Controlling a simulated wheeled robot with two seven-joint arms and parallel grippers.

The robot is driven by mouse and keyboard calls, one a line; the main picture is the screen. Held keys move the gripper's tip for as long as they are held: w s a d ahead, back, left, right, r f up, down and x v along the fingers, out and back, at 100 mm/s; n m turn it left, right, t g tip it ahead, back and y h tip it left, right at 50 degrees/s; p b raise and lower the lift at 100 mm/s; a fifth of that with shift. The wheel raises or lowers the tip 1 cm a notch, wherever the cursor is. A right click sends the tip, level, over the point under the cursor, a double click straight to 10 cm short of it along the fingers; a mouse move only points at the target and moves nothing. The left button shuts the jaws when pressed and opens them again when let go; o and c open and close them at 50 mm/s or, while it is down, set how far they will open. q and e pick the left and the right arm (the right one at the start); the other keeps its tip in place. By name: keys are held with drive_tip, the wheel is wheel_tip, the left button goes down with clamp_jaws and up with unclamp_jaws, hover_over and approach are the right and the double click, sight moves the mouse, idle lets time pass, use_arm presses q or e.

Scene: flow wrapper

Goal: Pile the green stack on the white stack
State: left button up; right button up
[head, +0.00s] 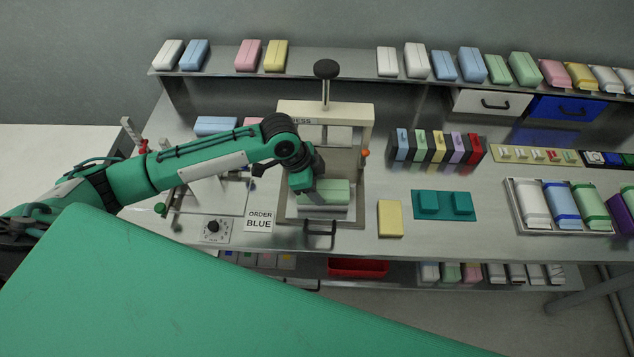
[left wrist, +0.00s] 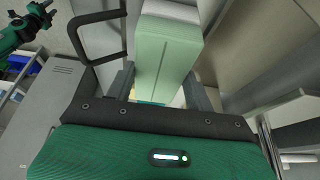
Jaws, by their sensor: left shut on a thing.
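The green stack (head: 330,190) is in the press at the middle of the bench. My left gripper (head: 310,192) comes down from above and is shut on it. The white stack (head: 322,213) shows as a pale band directly beneath the green one, roughly lined up with it; I cannot tell whether the two touch. In the left wrist view the green stack (left wrist: 165,60) lies between the two fingers, with the white stack (left wrist: 172,10) showing past its far end.
The press frame (head: 367,150) stands close around the stacks, with a black handle (head: 320,236) in front. A yellow stack (head: 390,218) and a teal fixture (head: 443,205) lie to the right. A shelf (head: 330,78) runs behind.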

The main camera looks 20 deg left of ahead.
drive_tip(key=shift+w, duration=0.3)
use_arm(q)
drive_tip(key=shift+f, duration=0.15)
drive_tip(key=o, duration=1)
drive_tip(key=shift+o, duration=0.2)
drive_tip(key=b+v, duration=0.2)
drive_tip(key=v, duration=1.1)
drive_tip(key=shift+a+r, duration=0.2)
drive_tip(key=shift+r, duration=0.2)
use_arm(e)
wheel_tip(320, 180, down, 2)
drive_tip(key=shift+f, duration=0.1)
use_arm(q)
drive_tip(key=shift+s+f, duration=0.1)
